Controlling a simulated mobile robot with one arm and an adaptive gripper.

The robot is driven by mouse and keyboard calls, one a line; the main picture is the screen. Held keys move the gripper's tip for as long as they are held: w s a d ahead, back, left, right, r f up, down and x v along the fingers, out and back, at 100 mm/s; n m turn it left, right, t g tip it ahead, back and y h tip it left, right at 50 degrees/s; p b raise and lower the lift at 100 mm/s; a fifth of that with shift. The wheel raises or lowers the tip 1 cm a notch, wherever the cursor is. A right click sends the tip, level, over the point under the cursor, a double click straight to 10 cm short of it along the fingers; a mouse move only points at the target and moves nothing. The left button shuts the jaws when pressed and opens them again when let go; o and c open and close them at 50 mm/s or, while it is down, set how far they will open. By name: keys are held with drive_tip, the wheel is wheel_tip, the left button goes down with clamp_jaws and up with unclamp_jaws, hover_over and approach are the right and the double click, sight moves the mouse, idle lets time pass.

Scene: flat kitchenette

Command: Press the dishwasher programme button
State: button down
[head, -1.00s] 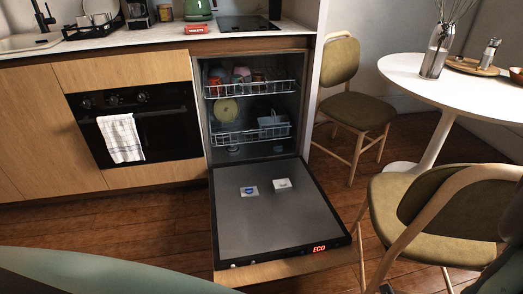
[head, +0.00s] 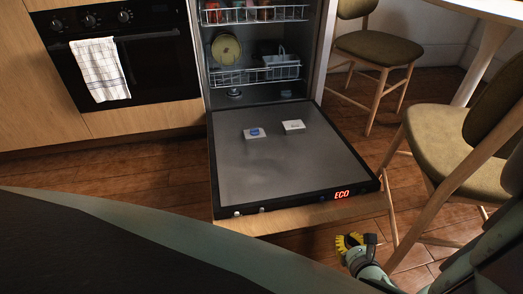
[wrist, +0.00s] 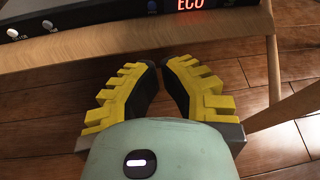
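The dishwasher door (head: 285,170) is open and lies flat. Which one is the programme button, I cannot tell. My gripper (head: 350,241), with yellow fingers, is in front of the door, apart from it.
Two small packets (head: 255,133) (head: 293,126) lie on the door. A chair (head: 450,140) stands close on the right, one leg near my gripper. Another chair (head: 375,55) stands behind. The floor (head: 120,170) left of the door is clear.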

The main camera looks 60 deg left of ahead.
drive_tip(key=a+f+b, duration=0.1)
drive_tip(key=a+y+b, duration=0.1)
drive_tip(key=shift+s+a+f+m+y, duration=0.15)
drive_tip(key=shift+a+f+m+y, duration=0.15)
drive_tip(key=shift+a+f, duration=0.1)
drive_tip(key=shift+d, duration=0.15)
drive_tip(key=b, duration=0.8)
approach(318, 200)
drive_tip(key=x, duration=0.5)
drive_tip(key=shift+a+f, duration=0.25)
drive_tip(key=shift+f, duration=0.1)
drive_tip(key=shift+w+a+r, duration=0.15)
drive_tip(key=shift+w+a, duration=0.35)
drive_tip(key=shift+a, duration=0.15)
